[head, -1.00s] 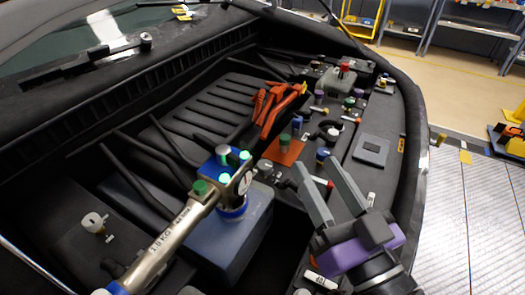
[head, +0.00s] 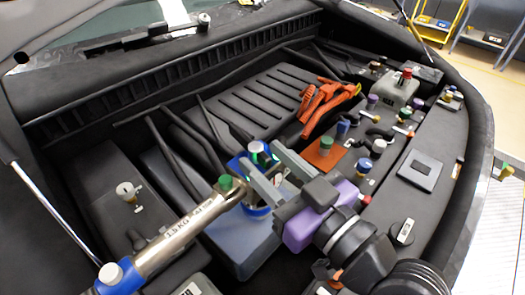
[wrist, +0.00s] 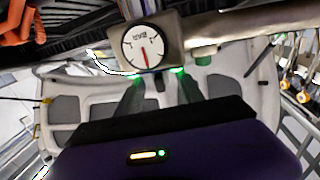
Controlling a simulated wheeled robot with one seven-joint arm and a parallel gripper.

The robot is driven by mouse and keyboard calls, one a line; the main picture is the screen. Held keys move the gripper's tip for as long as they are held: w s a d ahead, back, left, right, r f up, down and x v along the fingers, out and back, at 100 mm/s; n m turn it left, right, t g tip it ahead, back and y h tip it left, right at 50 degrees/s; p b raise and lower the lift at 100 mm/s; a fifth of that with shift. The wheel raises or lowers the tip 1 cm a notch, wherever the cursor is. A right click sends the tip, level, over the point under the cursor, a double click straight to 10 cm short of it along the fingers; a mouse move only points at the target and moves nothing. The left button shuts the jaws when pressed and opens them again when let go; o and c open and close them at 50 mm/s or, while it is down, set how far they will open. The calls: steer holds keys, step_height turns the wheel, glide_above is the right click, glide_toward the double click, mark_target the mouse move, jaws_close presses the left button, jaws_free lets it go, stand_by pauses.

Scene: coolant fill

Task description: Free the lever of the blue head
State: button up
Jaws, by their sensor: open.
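The blue head (head: 235,166) stands on a dark blue box (head: 238,249), with a blue collar (head: 257,212) at its base and green lights on top. A silver tube (head: 176,237), printed and with a blue end, runs from it to the lower left; a green knob (head: 226,183) sits at its upper end. I cannot tell which part is the lever. My gripper (head: 259,158) is open, its fingers reaching the head and partly hiding it. In the wrist view, the head's white dial (wrist: 145,48) is just beyond my fingers (wrist: 157,88). Contact cannot be told.
An orange-red clamp-like part (head: 328,103) lies behind. Several coloured caps and an orange plate (head: 322,158) are to the right, with a grey block (head: 392,90) beyond. A white cap (head: 129,191) is at left. The black bay rim (head: 478,130) bounds the right side.

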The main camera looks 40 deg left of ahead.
steer(key=shift+x, duration=0.8)
jaws_close()
stand_by(0.9)
